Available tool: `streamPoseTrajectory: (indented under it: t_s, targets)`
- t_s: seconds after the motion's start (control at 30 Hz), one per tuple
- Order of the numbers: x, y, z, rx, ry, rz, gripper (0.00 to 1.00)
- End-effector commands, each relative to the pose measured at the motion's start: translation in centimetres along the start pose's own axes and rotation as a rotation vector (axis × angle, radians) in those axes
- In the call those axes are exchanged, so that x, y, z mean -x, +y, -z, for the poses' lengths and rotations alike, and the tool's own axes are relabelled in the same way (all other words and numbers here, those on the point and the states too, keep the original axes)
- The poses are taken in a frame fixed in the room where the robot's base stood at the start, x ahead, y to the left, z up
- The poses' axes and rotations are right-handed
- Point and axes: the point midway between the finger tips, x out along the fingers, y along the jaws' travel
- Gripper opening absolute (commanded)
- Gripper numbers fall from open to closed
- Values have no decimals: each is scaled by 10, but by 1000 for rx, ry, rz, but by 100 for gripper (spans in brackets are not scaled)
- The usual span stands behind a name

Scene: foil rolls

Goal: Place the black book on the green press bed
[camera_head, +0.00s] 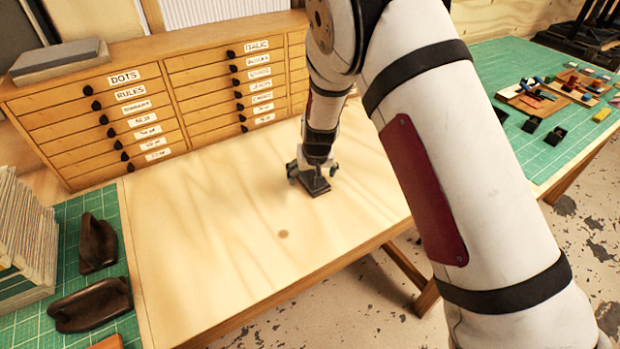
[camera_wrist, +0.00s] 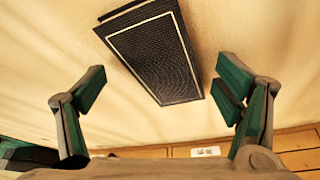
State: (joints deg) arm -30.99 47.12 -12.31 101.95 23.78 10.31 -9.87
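The black book (camera_head: 316,187) is a small dark rectangle at the pale table top, right below my gripper (camera_head: 312,173). In the wrist view, the black book (camera_wrist: 155,55) shows a patterned cover with a thin light border and lies beyond the fingertips. In that view my gripper (camera_wrist: 163,85) has its two green-padded fingers spread wide, with clear gaps on both sides of the book and nothing held. I cannot pick out a press bed for sure; green gridded mats (camera_head: 552,150) lie at the right and left.
A wooden drawer cabinet (camera_head: 120,105) with labelled drawers stands along the back of the pale table (camera_head: 215,230). Dark curved objects (camera_head: 92,303) and a stack of sheets (camera_head: 25,225) are at the left. Small blocks and boards (camera_head: 535,98) occupy the right mat. The table's middle is clear.

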Motion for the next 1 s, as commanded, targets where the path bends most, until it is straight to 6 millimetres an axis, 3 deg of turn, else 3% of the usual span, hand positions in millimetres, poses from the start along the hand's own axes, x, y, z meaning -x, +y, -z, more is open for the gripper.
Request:
streamPoseTrajectory:
  t_s: [0.03, 0.2, 0.67, 0.73, 0.8, 1.0]
  targets:
    - [0, 0, 0, 0, 0, 0, 68]
    - [0, 0, 0, 0, -1, 0, 29]
    - [0, 1, -1, 0, -5, -1, 24]
    - [3, 0, 0, 1, -4, -1, 18]
    - [8, 0, 3, 1, -3, 0, 2]
    - [32, 0, 14, 2, 2, 1, 2]
